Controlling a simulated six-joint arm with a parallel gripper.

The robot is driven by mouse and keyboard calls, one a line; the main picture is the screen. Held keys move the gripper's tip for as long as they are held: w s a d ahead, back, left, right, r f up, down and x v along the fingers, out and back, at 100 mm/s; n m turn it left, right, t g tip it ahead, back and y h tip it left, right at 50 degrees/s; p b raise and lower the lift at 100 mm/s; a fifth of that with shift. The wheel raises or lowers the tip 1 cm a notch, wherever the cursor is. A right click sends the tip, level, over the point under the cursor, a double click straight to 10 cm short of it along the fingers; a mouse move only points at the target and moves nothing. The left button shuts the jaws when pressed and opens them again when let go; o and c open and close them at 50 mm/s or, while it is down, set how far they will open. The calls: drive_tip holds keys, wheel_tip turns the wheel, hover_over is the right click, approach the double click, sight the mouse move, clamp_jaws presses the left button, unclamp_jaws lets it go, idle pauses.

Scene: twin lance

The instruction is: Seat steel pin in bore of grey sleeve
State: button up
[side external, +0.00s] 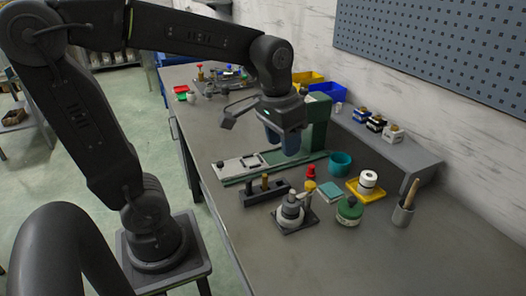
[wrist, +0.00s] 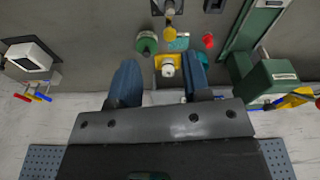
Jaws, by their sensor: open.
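My gripper (side external: 282,143) is open and empty, pointing down above the bench beside the green machine. Its two blue fingers (wrist: 162,76) spread apart in the wrist view, with a white roll on a yellow plate seen well below between them. A grey, sleeve-like cylinder (side external: 291,209) stands on a dark square base at the middle of the bench; whether this is the task's sleeve is unclear, and its bore is not visible. A black block (side external: 265,194) with short upright pegs lies just behind it. I cannot make out a steel pin for certain.
The green machine (side external: 316,125) rises behind. The front right bench is clear.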

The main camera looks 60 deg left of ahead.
drive_tip(key=s+d+m+t, duration=0.1)
drive_tip(key=s+d+t, duration=0.1)
drive_tip(key=s, duration=0.6)
drive_tip(key=shift+d+f+m+t, duration=0.3)
drive_tip(key=shift+d+t, duration=0.1)
drive_tip(key=shift+t, duration=0.4)
idle(0.3)
